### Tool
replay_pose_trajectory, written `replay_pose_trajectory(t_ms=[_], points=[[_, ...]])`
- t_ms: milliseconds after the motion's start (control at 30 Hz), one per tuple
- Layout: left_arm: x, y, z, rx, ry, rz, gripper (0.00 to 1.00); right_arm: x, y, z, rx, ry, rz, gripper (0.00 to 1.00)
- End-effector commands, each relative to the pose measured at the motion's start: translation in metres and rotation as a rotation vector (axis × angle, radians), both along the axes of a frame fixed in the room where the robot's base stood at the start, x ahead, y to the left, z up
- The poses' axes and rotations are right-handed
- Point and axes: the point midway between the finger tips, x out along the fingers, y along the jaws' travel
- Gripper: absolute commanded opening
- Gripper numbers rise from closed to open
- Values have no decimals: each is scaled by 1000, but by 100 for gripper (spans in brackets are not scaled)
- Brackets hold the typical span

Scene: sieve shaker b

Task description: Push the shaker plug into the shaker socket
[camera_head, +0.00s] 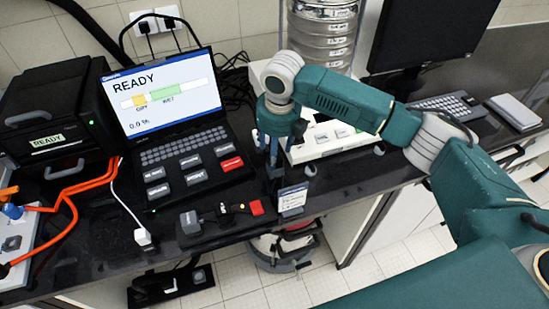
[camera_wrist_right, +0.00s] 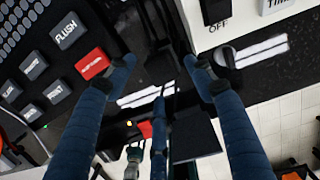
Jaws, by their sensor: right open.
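A white plug-like block (camera_head: 142,237) on a white cable sits at the bench's front left; I cannot tell whether it is the shaker plug. Two black plugs (camera_head: 146,27) sit in white wall sockets at the back; I cannot tell which socket is the shaker's. The sieve stack (camera_head: 322,38) stands at the back, above a white panel with buttons (camera_head: 332,136). My right gripper (camera_head: 268,157) points down between the laptop and this panel. My left gripper is not in view.
A laptop (camera_head: 190,140) reading READY and a black box (camera_head: 55,115) fill the left. Orange cables (camera_head: 70,195) cross the front left. A monitor (camera_head: 425,35) stands back right.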

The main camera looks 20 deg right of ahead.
Motion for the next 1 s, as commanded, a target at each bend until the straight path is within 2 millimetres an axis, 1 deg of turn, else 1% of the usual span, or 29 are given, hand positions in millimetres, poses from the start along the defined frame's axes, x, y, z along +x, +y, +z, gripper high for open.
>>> replay_pose_trajectory(t_ms=[33,67,133,233,333,600,633,667,700,767,800,1000], points=[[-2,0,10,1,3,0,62,1,-2,-5,-1,7,-1,53],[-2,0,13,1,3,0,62,3,-3,-9,-1,6,-1,53],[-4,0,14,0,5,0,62,4,-2,-20,-1,5,0,53],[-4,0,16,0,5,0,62,6,-2,-29,-1,3,2,53],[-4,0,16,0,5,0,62,6,-2,-33,-1,1,3,53],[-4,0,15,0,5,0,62,6,-2,-33,0,1,2,53],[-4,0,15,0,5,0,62,6,-2,-33,0,1,2,49],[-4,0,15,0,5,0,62,6,-2,-33,0,1,2,43],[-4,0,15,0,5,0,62,6,-2,-33,0,1,2,35],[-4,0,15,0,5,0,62,6,-2,-33,0,1,2,23],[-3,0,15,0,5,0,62,7,-2,-33,-1,1,2,15],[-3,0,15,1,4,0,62,7,-2,-32,-1,-1,1,15]])
